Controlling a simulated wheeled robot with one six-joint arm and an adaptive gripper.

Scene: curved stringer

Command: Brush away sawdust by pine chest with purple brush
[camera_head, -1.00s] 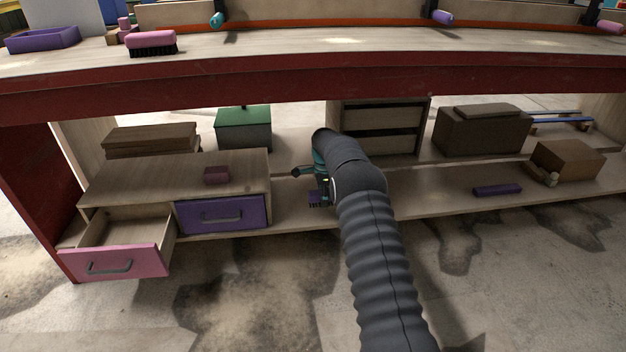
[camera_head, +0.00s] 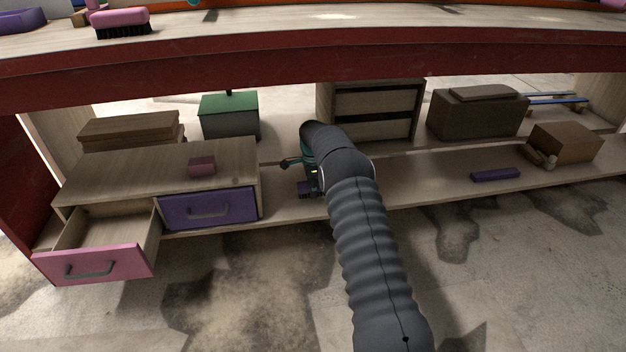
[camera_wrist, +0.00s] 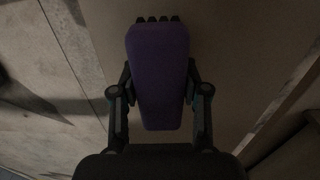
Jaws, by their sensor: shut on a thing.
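My gripper (camera_wrist: 160,95) is shut on the purple brush (camera_wrist: 158,75), with one finger on each side of it. Dark bristle tips show at the brush's far end in the wrist view. In the head view, the brush (camera_head: 305,188) is low over the lower shelf, just right of the pine chest (camera_head: 120,180); my arm hides part of it. I cannot tell whether the bristles touch the shelf. The chest has a pink drawer (camera_head: 95,265) pulled open and a purple drawer (camera_head: 208,209) shut. I cannot make out distinct sawdust on the shelf beside the chest.
A small pink block (camera_head: 202,166) lies on the chest. A green-lidded box (camera_head: 230,115) stands behind. A purple bar (camera_head: 495,175) and brown boxes (camera_head: 565,142) are to the right on the lower shelf (camera_head: 420,185). A pink brush (camera_head: 121,20) is on the upper top.

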